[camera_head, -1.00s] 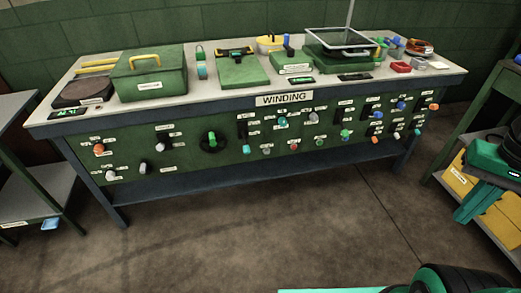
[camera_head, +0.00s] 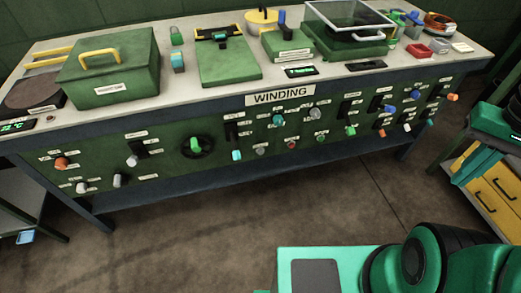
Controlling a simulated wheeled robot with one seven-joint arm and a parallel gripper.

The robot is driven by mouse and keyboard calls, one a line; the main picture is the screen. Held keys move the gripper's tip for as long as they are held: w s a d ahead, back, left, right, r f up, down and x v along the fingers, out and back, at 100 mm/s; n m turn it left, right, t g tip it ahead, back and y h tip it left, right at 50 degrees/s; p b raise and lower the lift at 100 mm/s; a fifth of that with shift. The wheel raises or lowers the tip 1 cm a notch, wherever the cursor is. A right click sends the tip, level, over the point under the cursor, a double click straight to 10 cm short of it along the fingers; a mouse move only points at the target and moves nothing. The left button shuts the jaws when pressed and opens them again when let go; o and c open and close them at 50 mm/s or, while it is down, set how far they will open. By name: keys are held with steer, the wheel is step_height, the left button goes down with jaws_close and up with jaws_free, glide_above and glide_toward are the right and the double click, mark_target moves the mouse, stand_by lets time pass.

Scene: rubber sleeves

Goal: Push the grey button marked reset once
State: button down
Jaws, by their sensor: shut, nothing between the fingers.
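A green control panel (camera_head: 95,165) forms the front of the workbench under the "WINDING" sign. It carries several knobs, switches and buttons with small white labels too small to read. Grey candidates are a small round button (camera_head: 261,151) below the middle of the panel and a larger grey knob (camera_head: 316,114) to its upper right. I cannot tell which control is marked reset.
The bench top (camera_head: 180,108) holds a green lidded box (camera_head: 112,72), a clear-lidded case (camera_head: 348,35) and small parts. A yellow drawer unit (camera_head: 492,195) stands at the right. The floor (camera_head: 200,235) before the panel is clear.

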steer(key=shift+d, duration=0.1)
steer(key=w+a+f+n+t, duration=0.1)
steer(key=w+a+f+n, duration=0.2)
steer(key=w, duration=0.6)
steer(key=w+f+n+t, duration=0.25)
steer(key=w+f, duration=0.25)
steer(key=w, duration=0.5)
steer(key=w+a+f+n+t, duration=0.1)
steer(key=w+a+f+n, duration=0.4)
steer(key=w+a+f, duration=0.65)
steer(key=w+a+f+n+t+y, duration=0.2)
steer(key=w+a+f+n+y, duration=0.15)
steer(key=a+f, duration=0.95)
steer(key=s+a+f+n, duration=0.1)
steer(key=s+a+f, duration=0.1)
steer(key=a+f, duration=0.3)
steer(key=s+a+f+n+t+y, duration=0.1)
steer(key=s+a+f+n, duration=0.1)
steer(key=a+f, duration=0.3)
step_height(320, 180, down, 4)
steer(key=shift+s+f, duration=0.15)
steer(key=shift+s, duration=0.15)
